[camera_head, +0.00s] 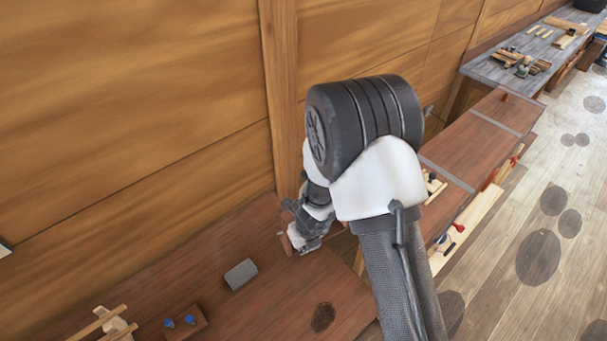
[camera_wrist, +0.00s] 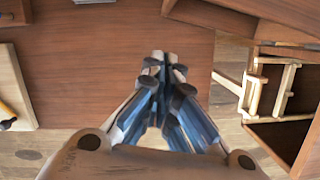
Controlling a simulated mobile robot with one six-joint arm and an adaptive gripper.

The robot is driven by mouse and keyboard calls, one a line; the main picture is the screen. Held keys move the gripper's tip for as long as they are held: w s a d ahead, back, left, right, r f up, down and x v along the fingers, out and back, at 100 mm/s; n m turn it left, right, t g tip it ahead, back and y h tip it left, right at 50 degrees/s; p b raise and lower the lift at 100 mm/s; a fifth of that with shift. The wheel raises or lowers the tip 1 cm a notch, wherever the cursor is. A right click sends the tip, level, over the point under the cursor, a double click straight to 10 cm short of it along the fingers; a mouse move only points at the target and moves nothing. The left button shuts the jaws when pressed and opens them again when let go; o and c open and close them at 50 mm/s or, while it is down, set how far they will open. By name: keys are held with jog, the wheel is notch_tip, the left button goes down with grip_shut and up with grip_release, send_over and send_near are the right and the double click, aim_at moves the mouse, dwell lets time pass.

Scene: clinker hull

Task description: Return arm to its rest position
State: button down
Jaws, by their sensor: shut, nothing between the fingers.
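My arm rises in the middle of the head view and bends down toward the reddish-brown bench (camera_head: 215,285). My gripper (camera_wrist: 165,60) is shut and empty in the wrist view, its fingertips together above the bare bench top (camera_wrist: 110,75). In the head view my gripper (camera_head: 298,242) hangs over the bench close to the plank wall, partly hidden behind my own arm links. From these views I cannot tell its exact height above the bench.
A grey block (camera_head: 241,274), a small wooden block with blue knobs (camera_head: 186,322) and pale wooden pieces (camera_head: 105,325) lie on the bench. The plank wall (camera_head: 130,100) runs behind. A slatted wooden frame (camera_wrist: 270,88) stands right in the wrist view. Open floor (camera_head: 540,200) lies right.

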jog(key=s+d+r+n+t+y+b, duration=0.1)
jog(key=s+r+n+b, duration=0.1)
jog(key=r+n+b, duration=0.5)
jog(key=s+d+r+n+t+y+b, duration=0.1)
jog(key=s+d+r+n+y+b, duration=0.2)
jog(key=n+b, duration=0.55)
jog(key=s+d+f+n+h+b, duration=0.1)
jog(key=s+d+n+h+b, duration=0.1)
jog(key=s+d+n+b, duration=0.4)
jog(key=s+d+f+n+h+b, duration=0.2)
jog(key=s+d+n+b, duration=0.4)
jog(key=s, duration=0.5)
jog(key=n+h, duration=0.1)
jog(key=n, duration=0.1)
jog(key=shift+n+b, duration=0.3)
jog(key=shift+n, duration=0.05)
jog(key=shift+s+f, duration=0.1)
jog(key=shift+s, duration=0.05)
